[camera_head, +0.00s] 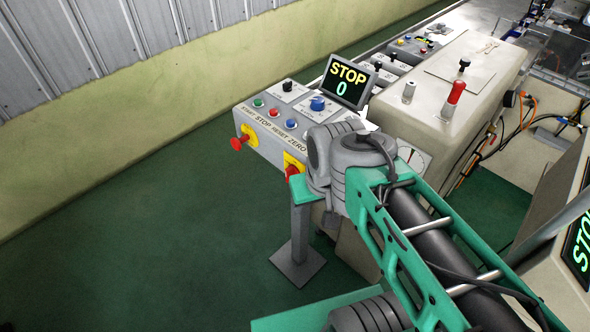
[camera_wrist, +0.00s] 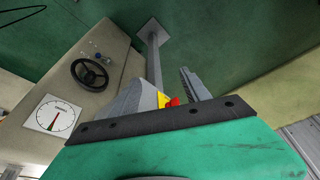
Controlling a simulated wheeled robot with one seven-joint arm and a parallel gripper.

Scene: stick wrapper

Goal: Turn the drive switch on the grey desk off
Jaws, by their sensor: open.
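The grey desk (camera_head: 262,143) stands in the upper middle of the head view. Its top carries a black knob (camera_head: 287,86), a blue knob (camera_head: 317,103) and a row of coloured buttons. I cannot read which control is the drive switch. A display (camera_head: 345,80) on the desk reads STOP and 0. A red and yellow button (camera_wrist: 170,101) shows behind, between the fingers.
A grey post (camera_head: 298,250) stands on the green floor beside my arm. A beige machine (camera_head: 440,100) with a red-handled lever (camera_head: 453,98) stands at right. The floor at left is clear.

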